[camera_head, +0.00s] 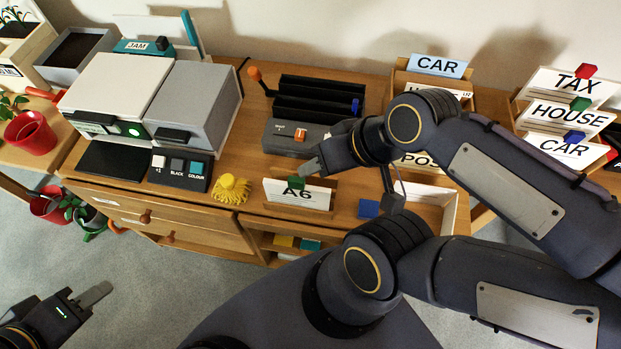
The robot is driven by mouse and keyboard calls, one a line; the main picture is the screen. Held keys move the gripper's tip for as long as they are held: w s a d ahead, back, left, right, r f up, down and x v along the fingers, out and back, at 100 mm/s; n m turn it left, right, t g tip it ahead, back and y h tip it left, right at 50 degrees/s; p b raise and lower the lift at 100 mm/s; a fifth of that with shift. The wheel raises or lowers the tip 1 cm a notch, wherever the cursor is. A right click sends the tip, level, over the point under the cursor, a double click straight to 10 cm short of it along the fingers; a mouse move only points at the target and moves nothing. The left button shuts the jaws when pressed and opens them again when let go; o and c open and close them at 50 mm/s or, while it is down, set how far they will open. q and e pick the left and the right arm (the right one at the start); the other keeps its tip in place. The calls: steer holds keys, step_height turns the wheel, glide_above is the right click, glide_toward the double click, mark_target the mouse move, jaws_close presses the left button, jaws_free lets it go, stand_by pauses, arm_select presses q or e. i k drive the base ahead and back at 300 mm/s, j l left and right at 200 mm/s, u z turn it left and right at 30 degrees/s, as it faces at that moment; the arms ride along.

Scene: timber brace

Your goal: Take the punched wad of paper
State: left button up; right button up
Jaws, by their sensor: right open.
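I cannot make out the punched wad of paper for certain; my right gripper and forearm hide part of the desk beside the grey punch-like device (281,141) with an orange slider. My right gripper (314,168) reaches in from the right, its fingertip end by the front right of that device and just above the A6 card (297,197). It is open, and nothing shows held in it. My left gripper (93,296) is low at the left, over the floor and away from the desk.
The printer (115,92), yellow tassel (231,188) and button panel (180,168) stand left on the desk. A black slotted rack (317,98) is behind the grey device. A blue block (368,209) lies right of the A6 card. Labelled card holders (565,117) stand at right.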

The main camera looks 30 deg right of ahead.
mark_target(295, 192)
steer(key=j+z, duration=0.15)
steer(key=z, duration=3.2)
steer(key=k+j+z, duration=0.2)
steer(key=k+j, duration=0.15)
steer(key=k, duration=0.15)
steer(key=k+j+z, duration=0.2)
steer(key=k, duration=0.35)
steer(key=j, duration=0.05)
